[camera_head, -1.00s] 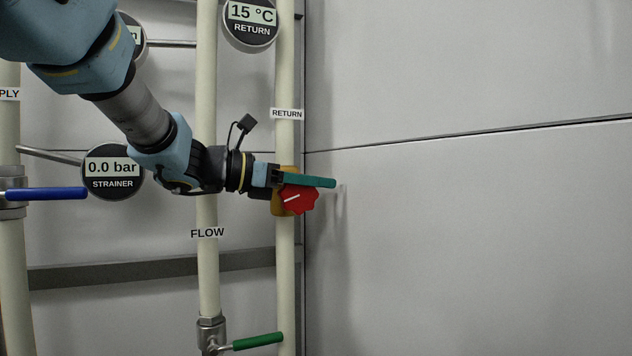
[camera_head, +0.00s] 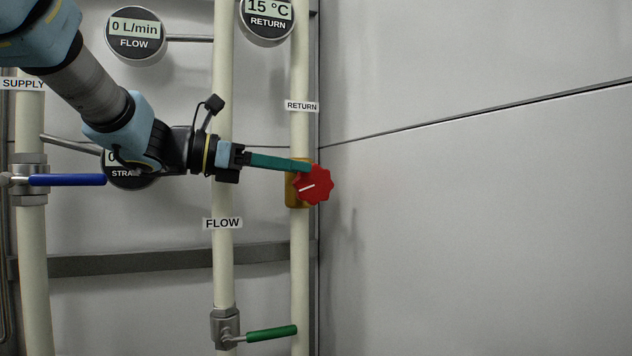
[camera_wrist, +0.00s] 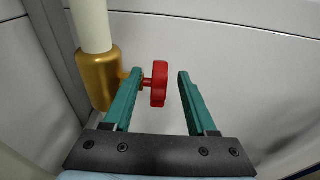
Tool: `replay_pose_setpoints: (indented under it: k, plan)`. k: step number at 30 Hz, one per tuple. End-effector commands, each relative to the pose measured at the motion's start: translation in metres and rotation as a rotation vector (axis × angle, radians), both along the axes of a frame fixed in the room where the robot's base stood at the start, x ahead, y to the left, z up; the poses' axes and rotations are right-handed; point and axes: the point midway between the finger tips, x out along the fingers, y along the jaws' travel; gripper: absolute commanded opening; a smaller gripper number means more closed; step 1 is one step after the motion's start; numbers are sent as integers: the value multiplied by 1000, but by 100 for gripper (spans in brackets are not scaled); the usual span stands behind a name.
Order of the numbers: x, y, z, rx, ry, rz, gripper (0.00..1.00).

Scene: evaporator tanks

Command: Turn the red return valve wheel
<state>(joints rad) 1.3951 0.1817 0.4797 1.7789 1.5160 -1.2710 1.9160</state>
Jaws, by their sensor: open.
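The red return valve wheel (camera_head: 314,185) has a scalloped rim and a white line on its face. It sits on a brass valve body (camera_head: 292,190) on the pale RETURN pipe. In the wrist view the wheel (camera_wrist: 159,84) is seen edge-on, with its short red stem and the brass body (camera_wrist: 98,80) to its left. My gripper (camera_wrist: 160,86) is open, its green fingers on either side of the wheel in that view, the left one close to the stem. In the head view my gripper (camera_head: 308,167) reaches from the left to the wheel's upper edge. I cannot tell whether a finger touches it.
The FLOW pipe (camera_head: 223,270) runs behind my arm, with a green lever (camera_head: 271,334) low on it. A blue lever (camera_head: 67,180) is on the SUPPLY pipe at left. Gauges (camera_head: 136,33) hang above. A bare grey wall (camera_head: 480,200) fills the right side.

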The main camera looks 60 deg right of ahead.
Motion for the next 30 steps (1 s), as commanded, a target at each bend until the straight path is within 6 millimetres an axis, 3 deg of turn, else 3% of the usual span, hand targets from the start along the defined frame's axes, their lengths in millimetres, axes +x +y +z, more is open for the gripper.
replay_pose_setpoints:
  k: [3,9,30]
  plan:
    - [11,14,1,-1,0,2,57]
    - [17,24,4,1,-1,0,57]
    - [17,24,4,0,0,0,57]
